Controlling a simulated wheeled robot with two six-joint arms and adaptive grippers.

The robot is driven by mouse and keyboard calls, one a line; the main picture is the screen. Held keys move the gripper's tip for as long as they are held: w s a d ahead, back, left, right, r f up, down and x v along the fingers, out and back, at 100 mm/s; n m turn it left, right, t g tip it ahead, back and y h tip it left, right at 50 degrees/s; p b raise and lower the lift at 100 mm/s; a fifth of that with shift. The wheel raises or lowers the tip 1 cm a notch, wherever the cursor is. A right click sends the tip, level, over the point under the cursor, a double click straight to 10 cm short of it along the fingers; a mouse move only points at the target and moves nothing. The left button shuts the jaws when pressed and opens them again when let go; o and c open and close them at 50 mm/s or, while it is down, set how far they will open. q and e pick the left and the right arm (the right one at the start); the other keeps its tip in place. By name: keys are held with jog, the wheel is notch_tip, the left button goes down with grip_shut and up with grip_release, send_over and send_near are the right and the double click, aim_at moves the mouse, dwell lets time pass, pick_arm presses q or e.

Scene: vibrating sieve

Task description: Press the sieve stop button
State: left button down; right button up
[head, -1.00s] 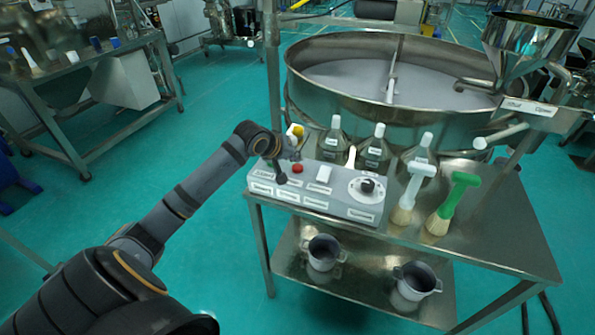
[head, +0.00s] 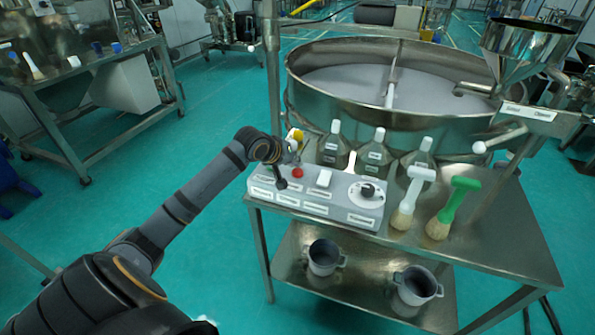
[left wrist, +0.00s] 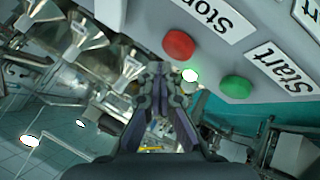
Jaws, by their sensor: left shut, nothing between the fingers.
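The grey control box (head: 340,207) stands on the metal table. A round red button (head: 297,172) is on its top. In the left wrist view the red button (left wrist: 178,45) sits beside a label reading "Stop" (left wrist: 208,15). A green button (left wrist: 236,87) is beside a "Start" label (left wrist: 278,67). My left gripper (head: 281,183) is over the left part of the box, just left of the red button. In the left wrist view its shut, empty fingertips (left wrist: 160,70) appear just below the red button; contact cannot be told. My right gripper is out of view.
A white switch (head: 323,178) and a dial (head: 367,190) are on the same box. Several bottles stand behind it, with two brushes (head: 410,200) (head: 450,210) on the right. The large round sieve (head: 400,112) is behind the table. Two pots are on the lower shelf.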

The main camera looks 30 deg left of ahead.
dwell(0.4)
pick_arm(q)
jog(key=shift+f, duration=0.15)
jog(key=shift+f+p, duration=0.15)
jog(key=shift+p, duration=0.15)
jog(key=shift+f, duration=0.1)
jog(key=shift+f, duration=0.6)
dwell(0.6)
jog(key=shift+r+p, duration=1)
jog(key=shift+p, duration=0.25)
